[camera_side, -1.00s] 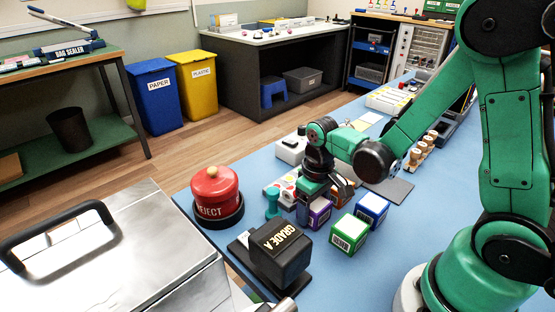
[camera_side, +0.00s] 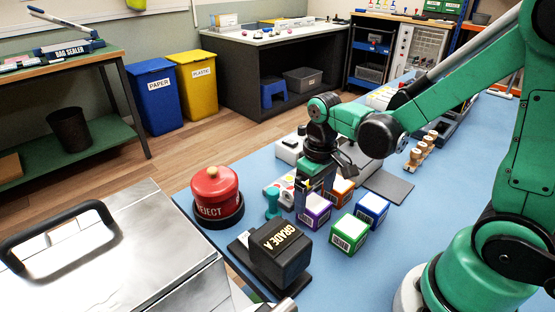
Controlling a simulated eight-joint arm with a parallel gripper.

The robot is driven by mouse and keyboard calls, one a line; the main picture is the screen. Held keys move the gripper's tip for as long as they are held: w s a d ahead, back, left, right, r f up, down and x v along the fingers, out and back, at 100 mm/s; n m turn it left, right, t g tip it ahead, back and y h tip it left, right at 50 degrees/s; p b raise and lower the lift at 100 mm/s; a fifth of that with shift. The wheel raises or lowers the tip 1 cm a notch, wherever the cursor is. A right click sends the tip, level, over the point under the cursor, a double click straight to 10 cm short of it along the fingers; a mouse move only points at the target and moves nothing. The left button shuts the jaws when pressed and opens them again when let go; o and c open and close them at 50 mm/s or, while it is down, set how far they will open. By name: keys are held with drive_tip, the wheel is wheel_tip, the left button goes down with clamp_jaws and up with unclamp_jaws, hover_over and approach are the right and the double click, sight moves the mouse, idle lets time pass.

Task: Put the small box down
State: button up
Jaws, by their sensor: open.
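My gripper (camera_side: 313,188) points down just above and behind the purple and white box (camera_side: 316,212); its jaws are open, and its tips are partly hidden. The purple box rests on the blue table (camera_side: 412,241). An orange and white box (camera_side: 342,190) sits behind it, a green and white box (camera_side: 349,234) to its front right, and a blue and white box (camera_side: 372,209) to its right. All stand upright on the table. I cannot tell which one is the small box.
A teal peg-like piece (camera_side: 272,203) is close left of the gripper. A dark flat pad (camera_side: 388,186) lies behind the blue box.

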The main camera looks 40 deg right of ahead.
sight(314, 203)
wheel_tip(314, 203, up, 9)
drive_tip(key=s+a+t, duration=0.1)
drive_tip(key=a+t, duration=0.1)
drive_tip(key=t, duration=0.5)
drive_tip(key=shift+a, duration=0.25)
